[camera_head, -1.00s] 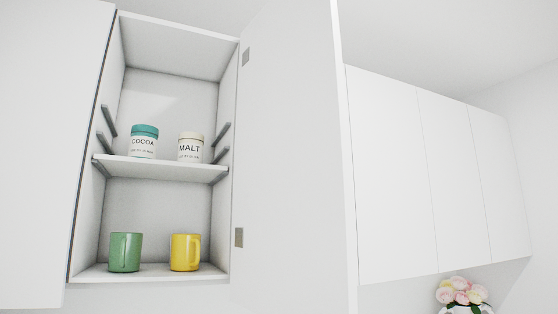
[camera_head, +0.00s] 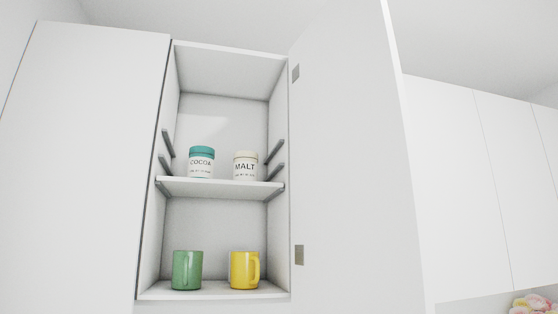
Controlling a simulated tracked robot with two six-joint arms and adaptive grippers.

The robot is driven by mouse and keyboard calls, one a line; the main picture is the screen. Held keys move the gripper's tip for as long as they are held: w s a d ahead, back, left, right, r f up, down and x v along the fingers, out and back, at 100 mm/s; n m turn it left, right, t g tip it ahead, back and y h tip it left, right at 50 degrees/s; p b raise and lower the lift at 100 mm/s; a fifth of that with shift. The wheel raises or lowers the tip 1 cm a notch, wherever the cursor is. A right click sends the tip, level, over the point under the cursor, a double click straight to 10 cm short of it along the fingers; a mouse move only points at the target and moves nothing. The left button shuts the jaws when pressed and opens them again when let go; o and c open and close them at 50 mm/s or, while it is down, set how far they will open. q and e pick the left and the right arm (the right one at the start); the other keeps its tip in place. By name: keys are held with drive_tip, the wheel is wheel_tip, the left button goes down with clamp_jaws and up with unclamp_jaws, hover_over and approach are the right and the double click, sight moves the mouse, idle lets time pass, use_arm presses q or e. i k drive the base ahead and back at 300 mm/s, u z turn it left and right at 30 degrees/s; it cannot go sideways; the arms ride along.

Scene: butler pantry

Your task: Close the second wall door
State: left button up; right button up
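The open wall door (camera_head: 350,160) is a plain white panel, hinged on the right side of an open wall cabinet (camera_head: 215,64) and swung out toward me. Two metal hinges show at its hinged edge, an upper one (camera_head: 296,73) and a lower one (camera_head: 299,255). The cabinet's inside is in plain view. A closed white door (camera_head: 85,165) is directly left of the opening. Neither of my grippers shows in the head view.
On the middle shelf (camera_head: 220,188) stand a cocoa jar (camera_head: 201,163) and a malt jar (camera_head: 245,166). Below are a green mug (camera_head: 187,270) and a yellow mug (camera_head: 244,270). More closed white wall doors (camera_head: 455,185) are at right, above pink flowers (camera_head: 533,304).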

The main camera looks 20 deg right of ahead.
sight(359, 245)
drive_tip(key=u, duration=0.15)
drive_tip(key=i, duration=0.25)
drive_tip(key=u, duration=1.85)
drive_tip(key=k, duration=2.55)
drive_tip(key=z, duration=1.35)
drive_tip(key=i, duration=1)
